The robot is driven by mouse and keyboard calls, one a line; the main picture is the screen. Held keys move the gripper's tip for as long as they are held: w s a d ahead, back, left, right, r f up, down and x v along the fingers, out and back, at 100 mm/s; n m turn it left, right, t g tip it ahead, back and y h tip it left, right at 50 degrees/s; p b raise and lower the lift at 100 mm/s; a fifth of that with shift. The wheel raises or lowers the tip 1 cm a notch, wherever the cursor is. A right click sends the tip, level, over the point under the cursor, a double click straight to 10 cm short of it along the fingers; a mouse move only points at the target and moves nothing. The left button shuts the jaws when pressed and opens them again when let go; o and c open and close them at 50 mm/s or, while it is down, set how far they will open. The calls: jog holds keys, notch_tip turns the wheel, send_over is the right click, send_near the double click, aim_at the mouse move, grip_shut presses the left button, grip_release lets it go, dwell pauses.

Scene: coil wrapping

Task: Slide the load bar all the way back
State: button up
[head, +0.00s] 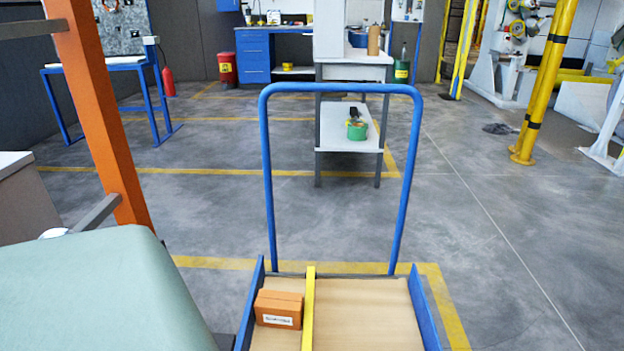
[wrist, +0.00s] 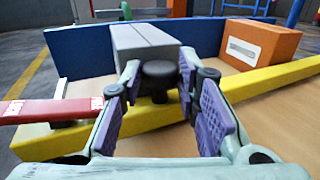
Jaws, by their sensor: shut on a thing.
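The load bar (head: 308,305) is a yellow bar lying lengthwise across the wooden bed of a blue cart. In the wrist view the yellow bar (wrist: 272,81) runs from lower left to upper right. A black round knob (wrist: 160,84) stands on it. My gripper (wrist: 159,75), with purple pads, has its fingers on either side of the knob and is shut on it. My gripper is not visible in the head view. An orange box with a white label (head: 278,308) lies left of the bar; it also shows in the wrist view (wrist: 262,44).
A grey grooved block (wrist: 143,46) stands just behind the knob, by the cart's blue side wall (wrist: 88,52). A red bar with white labels (wrist: 45,111) crosses at left. The cart's right bed (head: 365,315) is bare. Its blue handle (head: 340,88) rises at the far end.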

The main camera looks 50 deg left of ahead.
grip_shut()
jog(key=shift+w, duration=0.15)
jog(key=w+d+b, duration=0.1)
jog(key=b, duration=0.1)
jog(key=w+d+b, duration=0.1)
jog(key=w+b, duration=0.1)
jog(key=shift+w+d+f, duration=0.1)
jog(key=shift+w+d, duration=0.15)
jog(key=shift+d, duration=0.1)
jog(key=shift+w+d+r, duration=0.15)
jog(key=shift+d+r, duration=0.05)
jog(key=o, duration=0.7)
grip_release()
